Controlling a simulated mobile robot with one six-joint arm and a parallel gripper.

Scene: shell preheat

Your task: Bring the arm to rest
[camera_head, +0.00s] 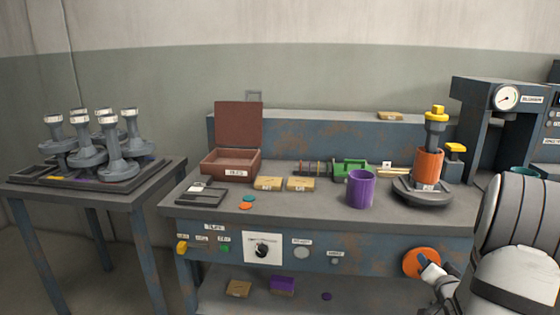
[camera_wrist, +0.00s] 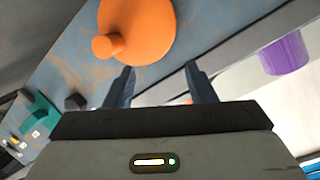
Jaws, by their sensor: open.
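My arm comes in at the right of the head view, in front of the bench. My gripper shows clearly in the wrist view (camera_wrist: 159,72), its two dark fingers apart with nothing between them. An orange disc with a round knob (camera_wrist: 150,28) lies just beyond the fingertips there; I see no clear contact. In the head view the orange disc (camera_head: 417,261) is on the bench front, partly covered by the end of my arm. The fingers are hard to make out in that view.
The bench (camera_head: 330,215) carries a purple cup (camera_head: 361,189), an orange cylinder (camera_head: 429,168) on a grey base, an open brown box (camera_head: 231,163) and a gauge machine (camera_head: 483,125). A side table (camera_head: 150,192) at left holds several grey stands. Small boxes lie on the lower shelf.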

